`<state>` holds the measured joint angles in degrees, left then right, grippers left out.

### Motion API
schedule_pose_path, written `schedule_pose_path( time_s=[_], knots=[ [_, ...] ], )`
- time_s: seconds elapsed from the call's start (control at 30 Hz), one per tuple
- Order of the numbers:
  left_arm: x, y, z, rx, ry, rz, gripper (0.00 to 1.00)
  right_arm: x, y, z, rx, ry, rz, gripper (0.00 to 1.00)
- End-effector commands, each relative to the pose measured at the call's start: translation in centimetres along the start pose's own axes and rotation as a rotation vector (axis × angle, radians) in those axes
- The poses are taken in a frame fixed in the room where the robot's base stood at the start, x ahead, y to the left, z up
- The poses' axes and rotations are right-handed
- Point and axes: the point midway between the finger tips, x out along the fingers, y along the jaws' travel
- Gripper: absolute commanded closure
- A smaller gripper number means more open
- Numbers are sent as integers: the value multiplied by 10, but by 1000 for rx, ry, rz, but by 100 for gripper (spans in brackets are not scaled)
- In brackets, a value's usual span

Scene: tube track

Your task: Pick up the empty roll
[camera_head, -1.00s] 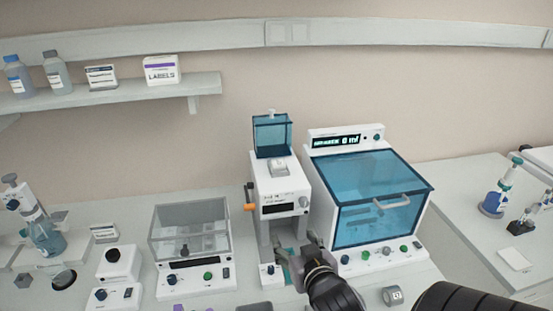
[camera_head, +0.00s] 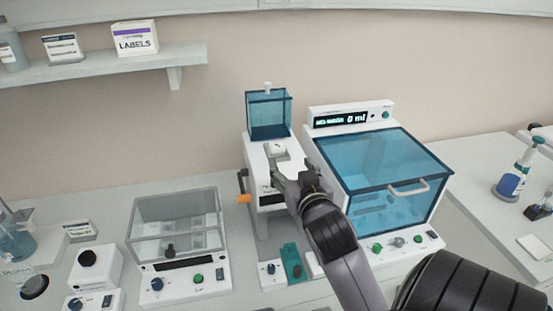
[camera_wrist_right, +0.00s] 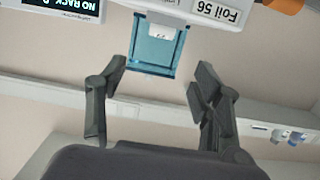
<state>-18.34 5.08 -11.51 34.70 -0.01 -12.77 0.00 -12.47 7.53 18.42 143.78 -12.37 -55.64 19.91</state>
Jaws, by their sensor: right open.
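The white machine (camera_head: 262,160) has a blue see-through box (camera_head: 268,114) on top and a small pale block (camera_head: 277,148) in front of it. I cannot make out an empty roll for sure; none shows clearly inside the box. My right gripper (camera_head: 292,170) is open and empty, in front of the machine's upper part, covering part of its display. In the right wrist view, upside down, the blue box (camera_wrist_right: 154,58) appears between and beyond the open fingers (camera_wrist_right: 162,78), beside the "Foil 56" display (camera_wrist_right: 217,12). My left gripper is not in view.
A larger machine with a blue lid (camera_head: 380,170) stands close on the right of my arm. A clear-lidded device (camera_head: 180,225) stands to the left. A wall shelf (camera_head: 110,67) is at the upper left.

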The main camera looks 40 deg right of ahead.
Motion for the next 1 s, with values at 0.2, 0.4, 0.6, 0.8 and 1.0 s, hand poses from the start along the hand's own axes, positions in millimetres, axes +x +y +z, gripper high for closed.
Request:
schedule_pose_path(
  time_s=[0.2, 0.4, 0.6, 0.8, 1.0],
  knots=[
    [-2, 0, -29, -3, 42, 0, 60, 44, 0, -4, -3, -2, 1, 40],
    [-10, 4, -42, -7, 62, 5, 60, 70, 0, -2, -1, -1, 0, 40],
    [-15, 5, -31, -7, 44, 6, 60, 80, 0, -1, 0, -3, 1, 40],
    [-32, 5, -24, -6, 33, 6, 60, 105, -1, -1, -2, -3, 0, 40],
    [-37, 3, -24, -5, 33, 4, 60, 124, -1, 2, -1, -1, 0, 40]
  ],
)
